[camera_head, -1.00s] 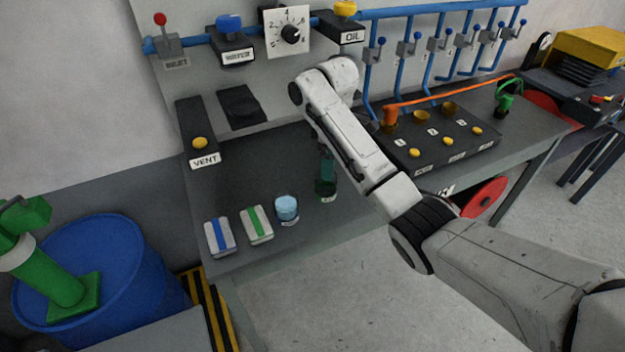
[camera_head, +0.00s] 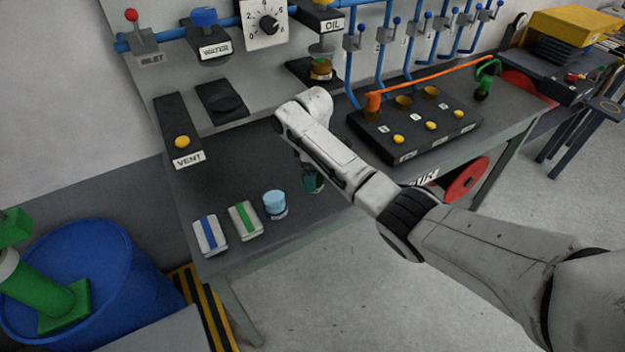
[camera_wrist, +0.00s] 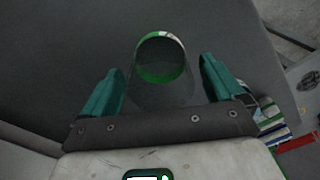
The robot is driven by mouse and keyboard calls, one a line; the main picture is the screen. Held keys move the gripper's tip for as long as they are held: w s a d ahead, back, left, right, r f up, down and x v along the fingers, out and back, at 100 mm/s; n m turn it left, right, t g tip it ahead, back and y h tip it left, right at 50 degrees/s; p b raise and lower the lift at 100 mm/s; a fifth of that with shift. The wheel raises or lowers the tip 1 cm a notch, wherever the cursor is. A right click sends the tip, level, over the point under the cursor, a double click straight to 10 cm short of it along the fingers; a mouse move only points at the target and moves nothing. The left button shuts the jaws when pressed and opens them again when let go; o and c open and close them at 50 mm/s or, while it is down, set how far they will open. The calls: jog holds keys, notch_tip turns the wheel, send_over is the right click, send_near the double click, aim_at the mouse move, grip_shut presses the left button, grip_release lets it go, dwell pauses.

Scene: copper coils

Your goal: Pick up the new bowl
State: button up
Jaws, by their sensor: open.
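My gripper (camera_wrist: 162,68) is open in the wrist view, with one teal finger on each side of a round, open-topped vessel (camera_wrist: 161,73). The vessel has a green and pale rim, a green inside and a dark wall. I cannot tell whether a finger touches it, or whether it is the new bowl. In the head view, my gripper (camera_head: 312,180) points down over the middle of the dark bench, mostly hidden by my arm. The vessel is not clearly distinguishable there.
A pale blue jar (camera_head: 275,203), a green-striped box (camera_head: 245,220) and a blue-striped box (camera_head: 210,235) stand left of my gripper. A brass-coloured cup (camera_head: 320,70) sits below the oil valve (camera_head: 322,22). A black block (camera_head: 425,135) with brass cups lies right. Bench space is free behind the boxes.

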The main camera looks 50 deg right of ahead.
jog(key=shift+f, duration=0.45)
jog(key=c, duration=1.1)
jog(key=shift+r, duration=0.15)
